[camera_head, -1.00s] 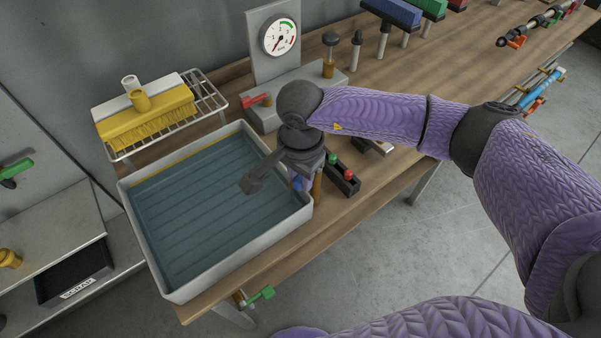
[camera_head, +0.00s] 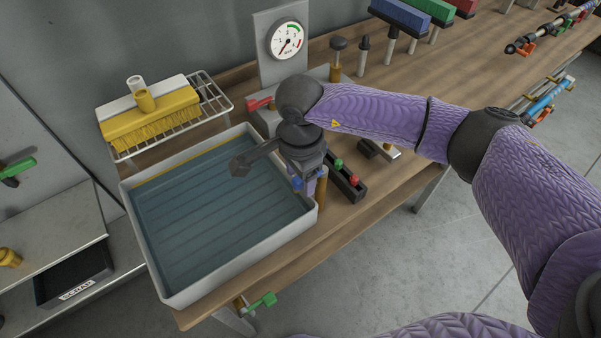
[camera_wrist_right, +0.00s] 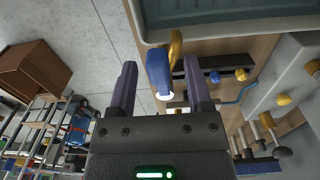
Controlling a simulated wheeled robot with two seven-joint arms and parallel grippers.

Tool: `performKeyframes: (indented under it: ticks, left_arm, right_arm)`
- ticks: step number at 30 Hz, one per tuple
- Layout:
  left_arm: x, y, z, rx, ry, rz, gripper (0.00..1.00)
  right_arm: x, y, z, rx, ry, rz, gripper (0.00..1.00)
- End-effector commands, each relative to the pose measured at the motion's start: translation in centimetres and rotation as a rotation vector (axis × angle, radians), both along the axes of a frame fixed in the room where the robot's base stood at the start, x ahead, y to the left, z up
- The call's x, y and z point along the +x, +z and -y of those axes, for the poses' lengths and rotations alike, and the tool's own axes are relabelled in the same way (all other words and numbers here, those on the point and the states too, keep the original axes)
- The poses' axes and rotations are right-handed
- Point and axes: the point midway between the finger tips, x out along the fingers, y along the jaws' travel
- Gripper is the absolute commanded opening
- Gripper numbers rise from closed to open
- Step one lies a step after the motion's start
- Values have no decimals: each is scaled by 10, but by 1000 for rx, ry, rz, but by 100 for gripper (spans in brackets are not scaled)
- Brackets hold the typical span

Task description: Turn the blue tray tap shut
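The white tray (camera_head: 225,263) with blue-grey water stands at the table's left end. The blue tap handle (camera_wrist_right: 158,72) shows between the two fingers of my right gripper (camera_wrist_right: 160,64) in the right wrist view. A brass part (camera_wrist_right: 176,46) is beside it. The fingers are apart, with a gap visible on both sides of the handle. In the head view my right gripper (camera_head: 309,182) points down at the tray's right rim, and it largely hides the tap; small blue bits (camera_head: 297,183) show there. My left gripper is out of view.
A black block with green and red knobs (camera_head: 345,181) is close right of the gripper. A gauge panel (camera_head: 285,45) stands behind. A rack with a yellow brush (camera_head: 150,125) is at the back left. A green-handled tap (camera_head: 262,301) is below the front edge.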

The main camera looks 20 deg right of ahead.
Motion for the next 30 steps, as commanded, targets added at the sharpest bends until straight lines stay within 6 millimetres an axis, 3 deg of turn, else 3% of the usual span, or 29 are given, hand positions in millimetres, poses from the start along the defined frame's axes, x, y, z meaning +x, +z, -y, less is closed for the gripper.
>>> performKeyframes:
  ticks: [8,11,18,21,30]
  left_arm:
    - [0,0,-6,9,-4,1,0]
    - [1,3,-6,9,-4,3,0]
    - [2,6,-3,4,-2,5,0]
    - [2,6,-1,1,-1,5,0]
    - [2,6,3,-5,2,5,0]
  right_arm:
    - [0,2,0,0,1,0,65]
    - [1,19,0,1,2,3,65]
    - [1,78,0,0,2,4,65]
    - [0,93,0,0,1,2,65]
    - [0,99,0,0,1,-1,65]
